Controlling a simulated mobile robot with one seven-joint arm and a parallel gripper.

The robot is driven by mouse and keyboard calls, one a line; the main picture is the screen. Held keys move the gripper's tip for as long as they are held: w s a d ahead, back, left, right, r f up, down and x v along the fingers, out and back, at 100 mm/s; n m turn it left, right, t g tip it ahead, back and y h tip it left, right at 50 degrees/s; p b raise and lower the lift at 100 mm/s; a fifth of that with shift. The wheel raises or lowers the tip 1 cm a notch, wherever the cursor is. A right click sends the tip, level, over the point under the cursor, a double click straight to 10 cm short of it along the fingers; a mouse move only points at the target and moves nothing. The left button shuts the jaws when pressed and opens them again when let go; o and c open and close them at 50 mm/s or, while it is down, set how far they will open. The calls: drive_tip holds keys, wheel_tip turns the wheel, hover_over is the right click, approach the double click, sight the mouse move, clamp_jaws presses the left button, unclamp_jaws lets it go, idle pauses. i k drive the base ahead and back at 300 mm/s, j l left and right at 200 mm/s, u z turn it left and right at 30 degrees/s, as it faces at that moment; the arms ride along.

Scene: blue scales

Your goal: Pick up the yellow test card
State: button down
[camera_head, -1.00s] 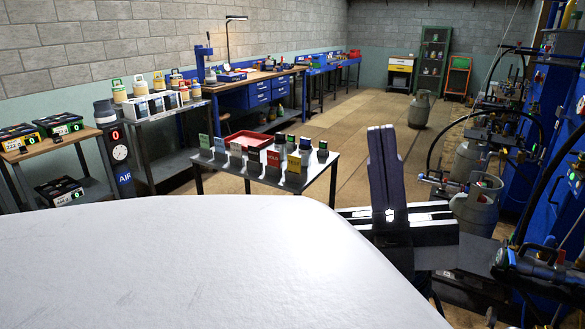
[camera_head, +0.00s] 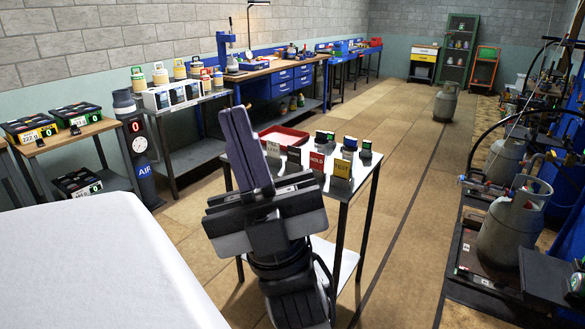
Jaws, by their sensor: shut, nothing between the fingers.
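The yellow test card (camera_head: 342,165) stands upright in a dark holder at the front right of the small metal table (camera_head: 361,187). A red card (camera_head: 317,161) stands just left of it, and a white card (camera_head: 273,149) stands farther left. My gripper (camera_head: 234,113) is shut and empty, its fingers pointing up. In the picture it lies left of the yellow card, apart from it, and covers the table's left part. Any cards behind my gripper are hidden.
A red tray (camera_head: 283,136) and several small dark devices stand behind the cards. Gas cylinders (camera_head: 512,224) stand along the right side. A workbench (camera_head: 265,70) runs along the left wall. The floor right of the table is open.

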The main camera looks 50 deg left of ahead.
sight(341, 167)
drive_tip(key=i+j+u, duration=0.1)
drive_tip(key=u, duration=0.25)
drive_tip(key=i+j+u, duration=0.15)
drive_tip(key=u, duration=0.25)
drive_tip(key=i+j+u, duration=0.15)
drive_tip(key=u, duration=0.2)
drive_tip(key=i+j, duration=0.5)
drive_tip(key=i+j+z, duration=0.2)
drive_tip(key=z, duration=0.15)
drive_tip(key=i+j+z, duration=0.15)
drive_tip(key=j+z, duration=0.25)
drive_tip(key=z, duration=0.8)
